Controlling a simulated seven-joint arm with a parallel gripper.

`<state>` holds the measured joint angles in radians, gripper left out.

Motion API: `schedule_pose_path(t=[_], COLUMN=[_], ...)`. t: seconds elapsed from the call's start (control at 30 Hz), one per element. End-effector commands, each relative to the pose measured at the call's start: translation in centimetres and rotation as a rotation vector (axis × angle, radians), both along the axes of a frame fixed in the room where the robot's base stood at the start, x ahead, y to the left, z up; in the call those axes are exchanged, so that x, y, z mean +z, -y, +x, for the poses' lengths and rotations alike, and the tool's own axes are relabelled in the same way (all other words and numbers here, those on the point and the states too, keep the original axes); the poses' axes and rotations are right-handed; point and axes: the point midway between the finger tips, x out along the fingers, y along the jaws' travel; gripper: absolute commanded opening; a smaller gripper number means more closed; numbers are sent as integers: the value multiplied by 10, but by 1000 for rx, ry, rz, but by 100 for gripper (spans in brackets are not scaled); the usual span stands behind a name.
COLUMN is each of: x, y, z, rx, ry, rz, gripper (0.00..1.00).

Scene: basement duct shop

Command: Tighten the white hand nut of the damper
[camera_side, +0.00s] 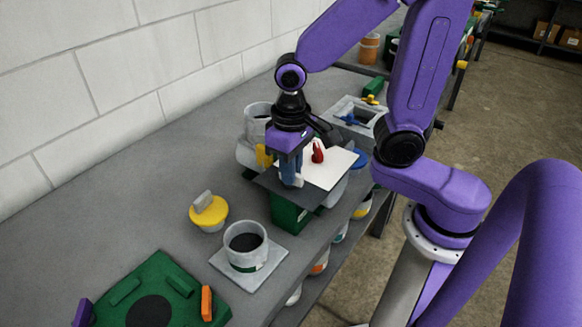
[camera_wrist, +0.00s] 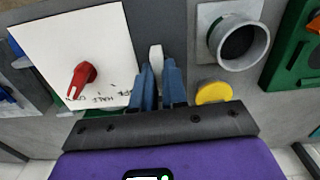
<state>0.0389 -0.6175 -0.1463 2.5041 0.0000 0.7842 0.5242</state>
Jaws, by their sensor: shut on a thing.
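The damper has a green body (camera_side: 291,214) with a dark top and a white plate (camera_side: 336,172) that carries a red handle (camera_side: 317,153). In the wrist view the white plate (camera_wrist: 60,42) has lettering, with "HALF" legible, below the red handle (camera_wrist: 82,76). The white hand nut (camera_wrist: 156,58) stands between the blue fingers of my gripper (camera_wrist: 160,76). In the side view my gripper (camera_side: 291,177) points down at the near-left part of the damper's top, shut on the nut. The fingers hide most of the nut there.
A yellow knob (camera_side: 208,213) and a grey round collar on a square base (camera_side: 268,268) stand close on the near side. A green fixture (camera_side: 174,290) lies at the front. A grey box (camera_side: 366,111) with a blue valve stands behind. Bare bench lies to the left.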

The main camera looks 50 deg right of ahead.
Motion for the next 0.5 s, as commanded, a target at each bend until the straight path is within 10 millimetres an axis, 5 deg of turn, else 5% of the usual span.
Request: schedule_pose_path(t=[0.5], x=[1], y=[0], z=[1], rx=[-73], ry=[2], rz=[2], gripper=[0])
